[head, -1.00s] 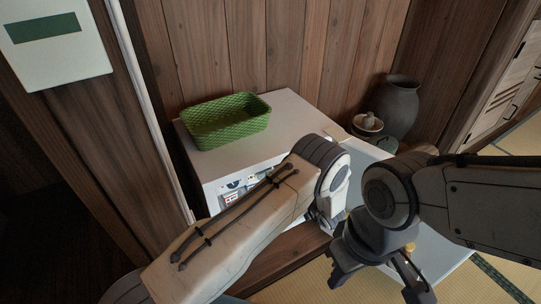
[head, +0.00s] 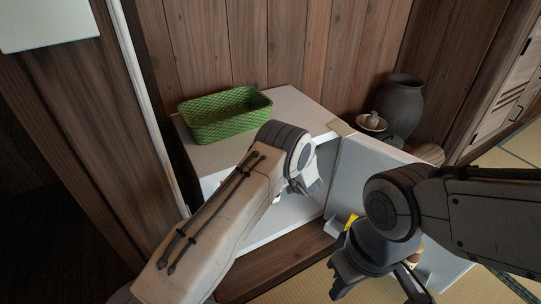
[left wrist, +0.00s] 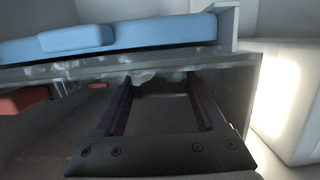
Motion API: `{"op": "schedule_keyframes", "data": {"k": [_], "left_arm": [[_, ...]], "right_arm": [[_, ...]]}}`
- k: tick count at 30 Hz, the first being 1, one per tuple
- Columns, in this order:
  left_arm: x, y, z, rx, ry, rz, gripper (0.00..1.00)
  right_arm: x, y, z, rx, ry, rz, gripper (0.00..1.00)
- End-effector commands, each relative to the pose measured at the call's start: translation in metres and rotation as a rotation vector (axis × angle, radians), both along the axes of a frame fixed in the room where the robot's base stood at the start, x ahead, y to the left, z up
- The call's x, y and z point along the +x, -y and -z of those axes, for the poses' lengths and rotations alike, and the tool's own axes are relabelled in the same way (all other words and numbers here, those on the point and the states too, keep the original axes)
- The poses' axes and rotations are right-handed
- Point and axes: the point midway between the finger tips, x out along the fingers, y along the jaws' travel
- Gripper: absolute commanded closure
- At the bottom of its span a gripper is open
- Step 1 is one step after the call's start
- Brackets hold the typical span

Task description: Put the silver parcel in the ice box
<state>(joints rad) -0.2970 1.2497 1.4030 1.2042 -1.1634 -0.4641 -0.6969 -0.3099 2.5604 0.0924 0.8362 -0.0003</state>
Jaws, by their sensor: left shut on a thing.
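The ice box is the white cabinet (head: 290,110) with its door (head: 365,170) standing open. My left gripper (head: 310,188) reaches into its open front, partly hidden by its own arm. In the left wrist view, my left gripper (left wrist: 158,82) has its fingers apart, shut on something. A pale, crinkled patch (left wrist: 157,77) shows between the fingertips, probably the silver parcel; most of it is hidden. A frosted grey ledge (left wrist: 60,72) crosses just above the fingertips. My right gripper (head: 382,284) is open and empty in front of the door.
A green basket (head: 226,118) stands on the cabinet. A dark vase (head: 400,105) and a small dish (head: 370,122) stand behind the door. A yellow item (head: 351,221) sits by the door's inner side. Inside, a blue item (left wrist: 75,40) lies above the ledge and a red one (left wrist: 22,100) below.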

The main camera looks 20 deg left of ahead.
Motion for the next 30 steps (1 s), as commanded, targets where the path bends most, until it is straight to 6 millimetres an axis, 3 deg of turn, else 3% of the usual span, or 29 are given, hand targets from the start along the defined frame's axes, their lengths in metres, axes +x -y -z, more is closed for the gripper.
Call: {"op": "schedule_keyframes", "data": {"k": [7, 8, 9, 20, 30], "left_arm": [[0.000, 0.000, 0.003, 0.000, 0.001, -0.001, 1.00], [0.000, 0.000, 0.002, -0.001, 0.001, -0.001, 0.17], [0.000, 0.000, 0.002, 0.000, 0.000, -0.001, 0.01], [-0.003, 0.003, -0.004, -0.001, -0.001, 0.001, 0.00], [-0.050, 0.050, -0.019, 0.000, -0.002, 0.004, 0.00]], "right_arm": [[0.000, 0.000, 0.001, 0.001, 0.001, 0.000, 1.00], [0.000, 0.000, 0.000, 0.001, 0.001, 0.000, 1.00], [0.000, 0.000, 0.000, 0.001, 0.001, 0.000, 1.00], [0.000, 0.000, -0.005, 0.001, 0.001, 0.000, 1.00], [0.000, 0.000, -0.033, 0.001, 0.001, 0.000, 1.00]]}}
